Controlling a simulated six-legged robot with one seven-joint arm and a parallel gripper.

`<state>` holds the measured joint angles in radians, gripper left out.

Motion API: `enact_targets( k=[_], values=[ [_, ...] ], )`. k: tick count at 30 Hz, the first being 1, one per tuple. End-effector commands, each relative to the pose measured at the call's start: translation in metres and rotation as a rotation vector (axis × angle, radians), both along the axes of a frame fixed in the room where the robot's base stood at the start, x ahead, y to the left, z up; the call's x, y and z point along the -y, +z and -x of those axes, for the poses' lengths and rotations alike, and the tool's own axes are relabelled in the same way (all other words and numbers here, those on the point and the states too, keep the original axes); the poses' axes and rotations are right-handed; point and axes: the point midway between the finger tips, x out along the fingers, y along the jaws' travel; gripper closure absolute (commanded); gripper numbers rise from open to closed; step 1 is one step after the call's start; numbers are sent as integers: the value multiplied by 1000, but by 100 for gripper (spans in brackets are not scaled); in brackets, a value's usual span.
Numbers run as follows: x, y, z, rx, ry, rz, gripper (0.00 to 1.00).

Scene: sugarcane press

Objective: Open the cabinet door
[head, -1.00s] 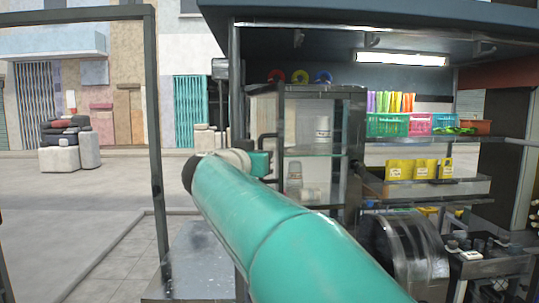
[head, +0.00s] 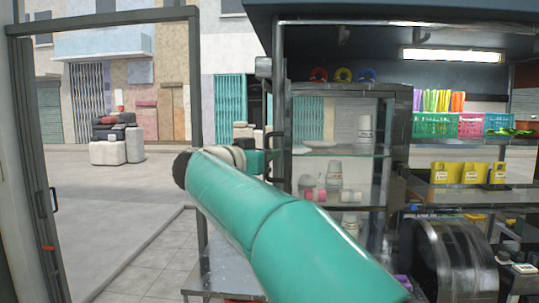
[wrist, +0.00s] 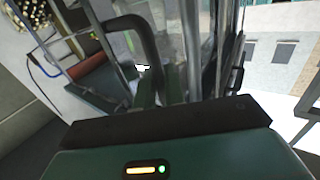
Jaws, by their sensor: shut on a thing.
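The glass-fronted cabinet (head: 397,150) stands right of centre in the head view, with pale containers (head: 334,176) on its shelves. Its dark door handle (head: 270,143) is at the cabinet's left side. I cannot tell how far the door stands open.
Right of the cabinet are coloured baskets (head: 436,125), yellow containers (head: 447,173) and a dark rounded machine (head: 450,262). A metal surface (head: 222,275) lies below my arm. A dark frame post (head: 40,200) stands at left, with open paving (head: 130,195) beyond it.

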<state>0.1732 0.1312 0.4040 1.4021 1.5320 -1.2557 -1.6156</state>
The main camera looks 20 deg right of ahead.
Motion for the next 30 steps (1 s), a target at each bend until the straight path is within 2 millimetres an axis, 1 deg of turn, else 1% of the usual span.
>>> enact_targets(
  k=[1, 2, 3, 4, 13, 17, 20, 30],
  values=[
    [-3, -6, -1, -13, 3, -5, 100],
    [-3, -6, -1, -13, 3, -5, 88],
    [-3, -6, -1, -12, 3, -4, 80],
    [-3, -5, -1, -12, 2, -4, 75],
    [-3, -3, 0, -6, 2, -2, 75],
    [-11, -2, 5, -5, 3, -2, 75],
    [-26, -2, 14, -4, 5, -1, 75],
    [-89, -3, 51, -7, 5, -4, 75]
  ],
)
